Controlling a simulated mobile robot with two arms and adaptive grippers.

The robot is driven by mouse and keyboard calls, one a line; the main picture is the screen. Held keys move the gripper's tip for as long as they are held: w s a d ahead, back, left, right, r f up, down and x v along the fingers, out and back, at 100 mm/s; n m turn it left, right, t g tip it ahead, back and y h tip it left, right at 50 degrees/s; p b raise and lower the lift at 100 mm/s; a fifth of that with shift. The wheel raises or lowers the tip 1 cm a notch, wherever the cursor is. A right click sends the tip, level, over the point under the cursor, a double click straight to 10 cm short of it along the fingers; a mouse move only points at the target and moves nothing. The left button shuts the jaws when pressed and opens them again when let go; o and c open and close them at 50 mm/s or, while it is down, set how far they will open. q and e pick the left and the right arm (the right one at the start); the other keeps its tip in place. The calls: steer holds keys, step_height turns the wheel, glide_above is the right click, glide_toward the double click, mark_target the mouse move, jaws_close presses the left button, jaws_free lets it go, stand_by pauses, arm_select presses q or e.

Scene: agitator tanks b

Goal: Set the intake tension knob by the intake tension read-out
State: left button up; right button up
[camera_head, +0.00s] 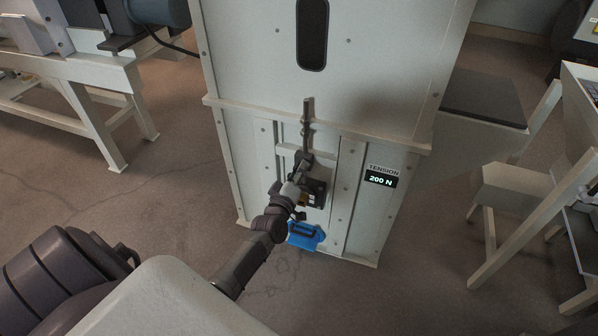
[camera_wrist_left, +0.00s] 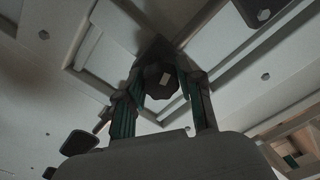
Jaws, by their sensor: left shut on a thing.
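The intake tension knob (camera_wrist_left: 161,80) is a dark, many-sided knob with a small pale mark on its face, seen in the left wrist view. My left gripper (camera_wrist_left: 164,98) has one green-padded finger on each side of the knob and is shut on it. In the head view my left gripper (camera_head: 313,191) is against the front of the pale cabinet (camera_head: 263,170), and it hides the knob there. The read-out (camera_head: 381,180), under the word TENSION, shows 200 N to the right of the gripper. My right gripper is not in view.
A dark upright bar (camera_head: 307,115) stands out from the cabinet just above my gripper. A blue piece (camera_head: 305,237) with a dark slot sits just below it. A pale bench (camera_head: 85,75) stands at the left and pale frames (camera_head: 520,200) at the right. Floor between is clear.

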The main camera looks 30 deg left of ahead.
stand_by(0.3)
arm_select(q)
steer(key=o, duration=1.2)
steer(key=shift+c, duration=0.2)
steer(key=v, duration=1.2)
steer(key=shift+f, duration=0.1)
